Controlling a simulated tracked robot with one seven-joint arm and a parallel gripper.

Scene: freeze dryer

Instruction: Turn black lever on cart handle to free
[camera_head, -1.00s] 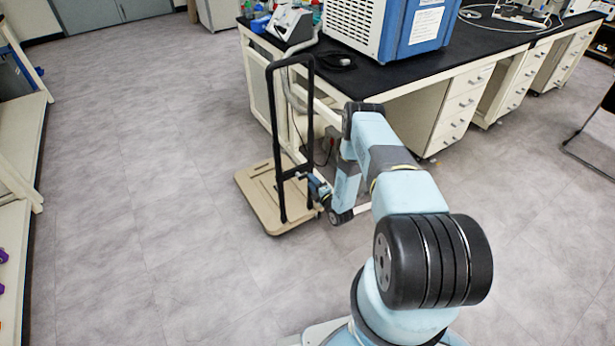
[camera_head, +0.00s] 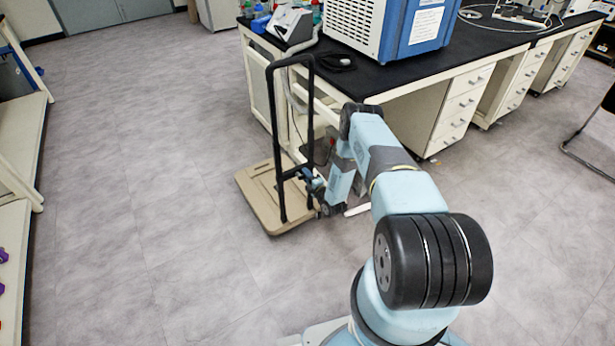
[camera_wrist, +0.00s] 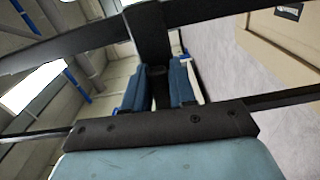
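The cart (camera_head: 262,207) stands on the floor, with a tan flat deck and a tall black tube handle (camera_head: 275,110). My gripper (camera_head: 308,178) is low beside the handle's right upright, above the deck. In the wrist view, my gripper's two blue fingers (camera_wrist: 158,88) are apart, with a dark upright piece (camera_wrist: 152,40) between or just beyond them. This piece meets a black bar of the handle (camera_wrist: 75,44) that crosses the view at a slant. I cannot make out which part is the lever, or whether the fingers touch it.
A lab bench (camera_head: 375,78) with a black top stands behind and right of the cart, close to my arm. A blue and white machine (camera_head: 385,25) is on it. Cream shelving (camera_head: 22,150) is at the left edge. The floor (camera_head: 130,170) left of the cart is clear.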

